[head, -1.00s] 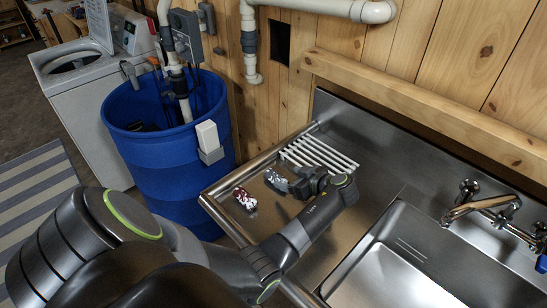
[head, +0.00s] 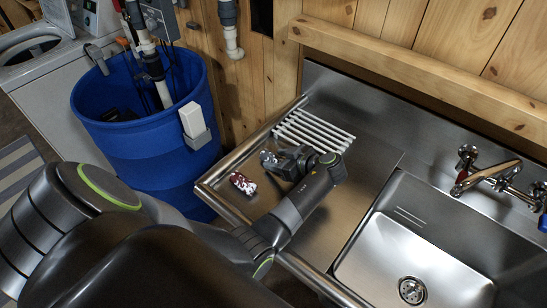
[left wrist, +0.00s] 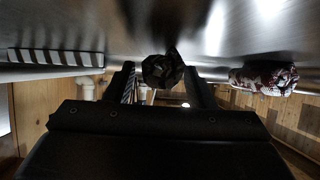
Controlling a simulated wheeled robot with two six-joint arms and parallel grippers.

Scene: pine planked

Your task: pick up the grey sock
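The grey sock (head: 268,158) is a small patterned bundle on the steel drainboard, in front of the white-barred rack. My left gripper (head: 279,163) is low over the drainboard at the sock's right side, and its fingers hide part of the sock. In the left wrist view the sock (left wrist: 163,71) shows dark and rounded, between the two fingertips of my left gripper (left wrist: 160,80). Gaps show on both sides of it, so the gripper is open. Whether the sock is fully between the fingers or just beyond them, I cannot tell. My right gripper is not in view.
A red-and-white patterned bundle (head: 243,183) lies just left of the gripper; it also shows in the wrist view (left wrist: 263,79). The white-barred rack (head: 313,133) is behind. A sink (head: 415,250) with a faucet is right. A blue barrel (head: 150,150) stands left of the raised rim.

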